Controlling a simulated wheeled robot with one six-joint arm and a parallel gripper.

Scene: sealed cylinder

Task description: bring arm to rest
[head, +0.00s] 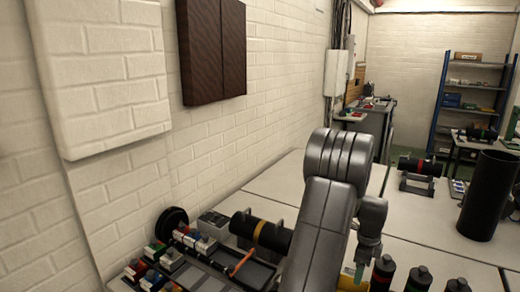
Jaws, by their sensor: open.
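My arm rises in the middle of the head view and bends down at its wrist. My gripper (362,268) is at the lower end of the wrist, small and pointing down over the bench (440,230). It is open, with nothing seen in it; its fingers are hard to make out. A black cylinder with an orange band (262,232) lies on a stand to the left of my arm, partly hidden by it. Another black cylinder with a red band (420,166) lies on a cradle farther back on the right.
Dark bottles (382,274) stand close to the right of my gripper. A tall black tube (488,195) stands at the right. Trays with small coloured parts (150,276) and an orange-handled tool (242,263) lie at lower left. A white brick wall (270,110) borders the bench.

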